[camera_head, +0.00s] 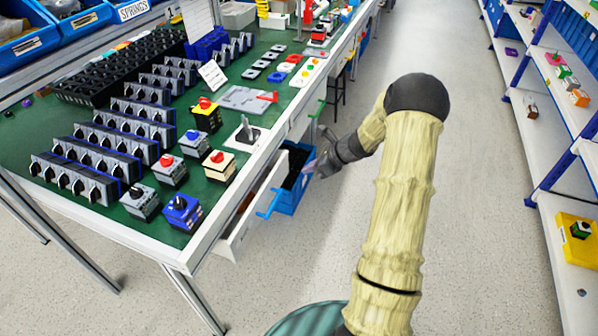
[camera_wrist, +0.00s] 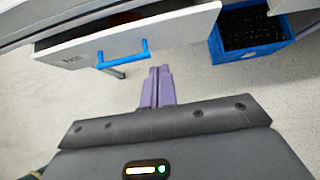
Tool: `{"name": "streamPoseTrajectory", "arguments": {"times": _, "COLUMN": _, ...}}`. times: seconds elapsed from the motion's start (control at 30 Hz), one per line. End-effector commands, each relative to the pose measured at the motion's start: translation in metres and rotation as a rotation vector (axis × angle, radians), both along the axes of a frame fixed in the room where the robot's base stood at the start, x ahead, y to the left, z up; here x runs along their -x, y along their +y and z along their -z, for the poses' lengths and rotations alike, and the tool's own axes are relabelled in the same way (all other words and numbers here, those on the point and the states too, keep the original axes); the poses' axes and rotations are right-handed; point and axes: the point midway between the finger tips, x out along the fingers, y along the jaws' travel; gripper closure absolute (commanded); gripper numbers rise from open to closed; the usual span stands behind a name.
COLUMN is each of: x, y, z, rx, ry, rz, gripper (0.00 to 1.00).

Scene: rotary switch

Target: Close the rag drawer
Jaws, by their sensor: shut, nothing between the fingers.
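The white drawer (camera_head: 233,240) under the workbench stands pulled out, with a blue handle (camera_head: 268,203) on its front. In the wrist view its white front (camera_wrist: 180,38) spans the upper part, with the blue handle (camera_wrist: 123,56) left of centre and small dark lettering too blurred to read surely. My gripper (camera_head: 311,166) is beyond the drawer in the head view, beside the bench. Its purple fingers (camera_wrist: 157,70) are together and empty, pointing toward the drawer front, apart from it and a little right of the handle.
A blue bin (camera_head: 288,203) with dark contents stands beside the drawer; it also shows in the wrist view (camera_wrist: 232,54). A green handle (camera_head: 318,108) is farther along the bench. The green benchtop (camera_head: 205,196) holds many switches. Shelves (camera_head: 560,150) stand right, across a clear aisle.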

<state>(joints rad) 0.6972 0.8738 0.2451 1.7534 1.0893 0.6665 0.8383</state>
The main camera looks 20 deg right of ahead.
Motion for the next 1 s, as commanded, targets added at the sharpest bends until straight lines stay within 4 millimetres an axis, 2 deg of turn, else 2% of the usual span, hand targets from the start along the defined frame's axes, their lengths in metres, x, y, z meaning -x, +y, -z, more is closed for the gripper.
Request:
{"name": "streamPoseTrajectory", "arguments": {"times": 0.1, "x": 0.007, "y": -0.009, "z": -0.011, "rx": 0.002, "ry": 0.0, "rz": 0.004, "gripper": 1.0}}
{"name": "streamPoseTrajectory", "arguments": {"times": 0.43, "x": 0.01, "y": -0.012, "z": -0.014, "rx": 0.0, "ry": 0.001, "rz": 0.004, "gripper": 1.0}}
{"name": "streamPoseTrajectory", "arguments": {"times": 0.47, "x": 0.01, "y": -0.012, "z": -0.014, "rx": 0.0, "ry": 0.001, "rz": 0.004, "gripper": 0.98}}
{"name": "streamPoseTrajectory", "arguments": {"times": 0.57, "x": 0.011, "y": -0.01, "z": -0.015, "rx": 0.01, "ry": 0.0, "rz": -0.01, "gripper": 0.78}}
{"name": "streamPoseTrajectory", "arguments": {"times": 0.63, "x": 0.015, "y": -0.003, "z": -0.018, "rx": 0.04, "ry": -0.003, "rz": -0.049, "gripper": 0.65}}
{"name": "streamPoseTrajectory", "arguments": {"times": 0.77, "x": 0.032, "y": 0.028, "z": -0.029, "rx": 0.166, "ry": -0.02, "rz": -0.231, "gripper": 0.65}}
{"name": "streamPoseTrajectory", "arguments": {"times": 0.87, "x": 0.057, "y": 0.058, "z": -0.042, "rx": 0.317, "ry": -0.049, "rz": -0.454, "gripper": 0.65}}
{"name": "streamPoseTrajectory", "arguments": {"times": 1.0, "x": 0.102, "y": 0.093, "z": -0.062, "rx": 0.543, "ry": -0.113, "rz": -0.818, "gripper": 0.65}}
